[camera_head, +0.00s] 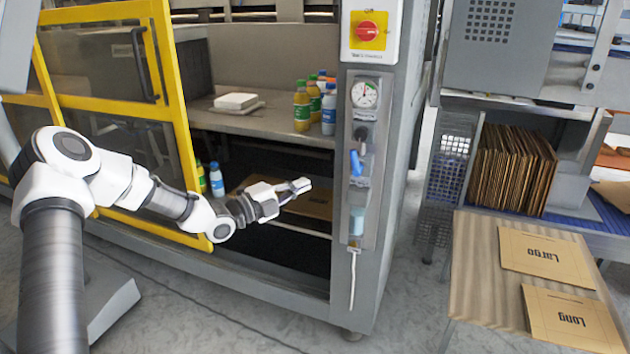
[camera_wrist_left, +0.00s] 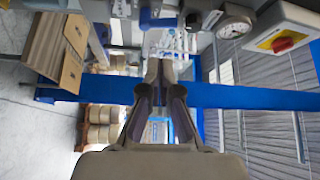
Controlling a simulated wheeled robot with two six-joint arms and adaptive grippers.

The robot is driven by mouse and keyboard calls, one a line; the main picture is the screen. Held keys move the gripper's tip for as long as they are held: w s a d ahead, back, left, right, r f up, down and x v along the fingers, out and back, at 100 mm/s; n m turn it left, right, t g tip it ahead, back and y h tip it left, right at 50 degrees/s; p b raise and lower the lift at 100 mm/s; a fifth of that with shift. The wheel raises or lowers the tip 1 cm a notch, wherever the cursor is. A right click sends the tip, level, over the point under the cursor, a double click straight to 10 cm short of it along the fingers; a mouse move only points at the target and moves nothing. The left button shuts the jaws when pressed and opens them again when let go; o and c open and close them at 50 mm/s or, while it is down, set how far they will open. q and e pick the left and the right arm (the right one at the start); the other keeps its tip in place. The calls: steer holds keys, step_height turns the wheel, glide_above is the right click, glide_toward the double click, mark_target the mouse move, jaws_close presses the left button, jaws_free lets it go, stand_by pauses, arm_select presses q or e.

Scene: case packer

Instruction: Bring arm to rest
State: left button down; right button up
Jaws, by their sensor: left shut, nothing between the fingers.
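My left arm (camera_head: 150,190) comes in from the left in the head view and reaches out in front of the machine's lower opening. My left gripper (camera_head: 300,186) is shut and empty at its end, left of the grey control panel (camera_head: 347,215). In the left wrist view the fingers (camera_wrist_left: 160,75) meet, with nothing between them. My right gripper does not show in either view.
A yellow-framed door (camera_head: 185,150) stands at the left of the machine. Bottles (camera_head: 302,105) stand on its shelf (camera_head: 255,122). Flat cardboard boxes (camera_head: 545,253) lie on a table at the right. A rack holds upright cardboard sheets (camera_head: 510,170). The floor (camera_head: 410,270) between is clear.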

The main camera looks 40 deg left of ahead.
arm_select(q)
steer(key=shift+s, duration=0.1)
steer(key=s+d+f+n+g+p, duration=0.1)
steer(key=s+d+f+g+p, duration=0.35)
steer(key=d+f, duration=0.5)
steer(key=s+d+f+g+p, duration=0.45)
steer(key=d+f, duration=0.35)
steer(key=d, duration=0.2)
steer(key=s+d+f+n+g+y+p, duration=0.1)
steer(key=s+d+f+n+g+y, duration=0.25)
steer(key=s, duration=0.65)
steer(key=s+d+f+n+g+p, duration=0.25)
steer(key=s+f+n, duration=0.3)
steer(key=s, duration=0.55)
steer(key=s+a+n+g+y+b, duration=0.1)
steer(key=s+a+n, duration=0.4)
steer(key=n, duration=0.6)
steer(key=shift+s+a+r+g+y, duration=0.15)
steer(key=shift+s+r+g+y, duration=0.2)
steer(key=shift+s+g+y, duration=0.7)
